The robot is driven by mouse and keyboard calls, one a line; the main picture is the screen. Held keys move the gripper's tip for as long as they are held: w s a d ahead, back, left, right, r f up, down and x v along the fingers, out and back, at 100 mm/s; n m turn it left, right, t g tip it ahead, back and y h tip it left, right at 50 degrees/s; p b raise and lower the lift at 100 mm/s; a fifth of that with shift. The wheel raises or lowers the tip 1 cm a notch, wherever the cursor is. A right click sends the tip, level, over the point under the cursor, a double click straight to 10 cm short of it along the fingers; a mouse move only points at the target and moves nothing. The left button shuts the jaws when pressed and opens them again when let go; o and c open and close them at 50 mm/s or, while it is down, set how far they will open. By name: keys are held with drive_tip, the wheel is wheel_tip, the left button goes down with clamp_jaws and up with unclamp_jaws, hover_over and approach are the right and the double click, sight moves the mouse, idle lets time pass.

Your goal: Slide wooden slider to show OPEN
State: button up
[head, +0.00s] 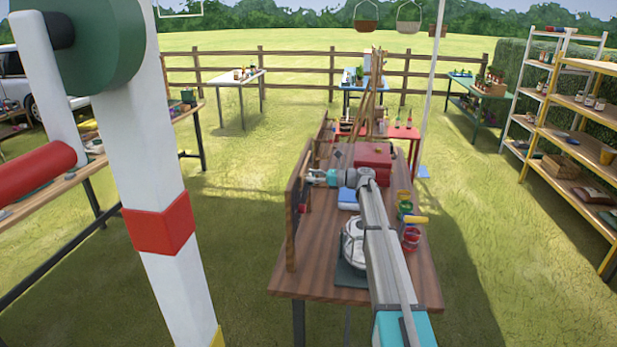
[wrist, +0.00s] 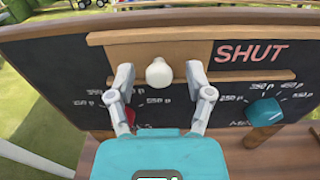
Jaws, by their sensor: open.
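The wooden slider (wrist: 132,55) is a brown panel between two wooden rails on a chalkboard (wrist: 60,70), and it has a round white knob (wrist: 159,72). The slider covers the left part of the track; pink letters SHUT show on the board to its right. No word OPEN is visible. My gripper (wrist: 160,78) is open, with one finger on each side of the knob. A gap shows between each finger and the knob. In the head view, my gripper (head: 316,177) is close to the board, which is seen nearly edge-on (head: 294,225), so its face is hidden.
A teal dial (wrist: 264,110) with chalk price marks is on the board at right; a red one (wrist: 130,116) is partly hidden behind my left finger. On the wooden table (head: 315,275) are a red box (head: 373,155) and several coloured cups (head: 411,238).

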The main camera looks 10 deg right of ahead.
drive_tip(key=shift+w+a, duration=0.15)
drive_tip(key=shift+a, duration=0.25)
clamp_jaws()
